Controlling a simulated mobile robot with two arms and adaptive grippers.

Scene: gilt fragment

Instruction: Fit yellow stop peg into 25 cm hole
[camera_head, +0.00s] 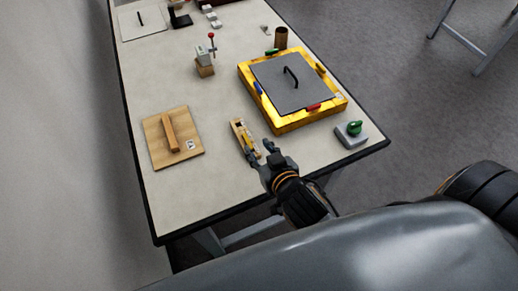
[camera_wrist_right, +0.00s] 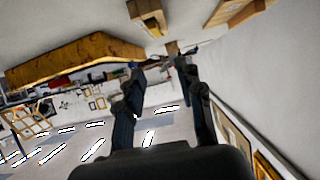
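A small light wooden tray (camera_head: 237,124) lies near the table's front edge, with yellow and dark parts in it. I cannot tell for sure whether one is the yellow stop peg. It also shows at the top of the right wrist view (camera_wrist_right: 148,12). My right gripper (camera_head: 261,150) is just in front of and right of the tray's near end. In the wrist view its fingers (camera_wrist_right: 160,66) are apart, with nothing visible between them. No 25 cm hole can be made out. My left gripper is not in view.
A yellow box (camera_head: 287,124) with a grey lid and coloured pieces stands right of the tray. A wooden board (camera_head: 188,146) with a raised bar lies left. A green-knobbed grey block (camera_head: 350,136) sits at the right corner. A red-knobbed lever block (camera_head: 205,68) stands behind. The front-left table surface is clear.

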